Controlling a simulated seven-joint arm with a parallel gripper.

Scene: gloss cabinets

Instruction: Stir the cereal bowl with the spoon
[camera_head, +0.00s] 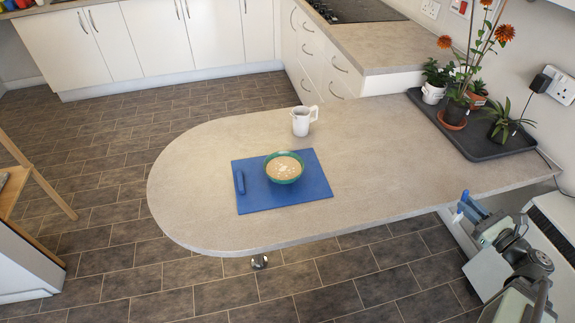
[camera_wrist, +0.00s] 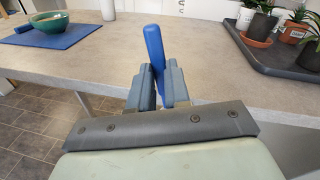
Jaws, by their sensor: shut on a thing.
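The cereal bowl (camera_head: 284,178) is green with pale cereal in it and sits upright on a blue mat (camera_head: 250,203) on the counter. It also shows at the upper left of the wrist view (camera_wrist: 52,40). My gripper (camera_head: 470,208) is at the lower right, beside the counter's near edge and well away from the bowl. In the wrist view my gripper (camera_wrist: 158,82) is shut on a blue spoon (camera_wrist: 153,44), whose upper part stands up between the fingers. Its lower part is hidden.
A white jug (camera_head: 303,121) stands behind the bowl. A dark tray (camera_head: 490,147) with several potted plants is at the right. A small dark blue object (camera_head: 240,182) lies on the mat's left side. The counter (camera_head: 400,165) between my gripper and the mat is clear.

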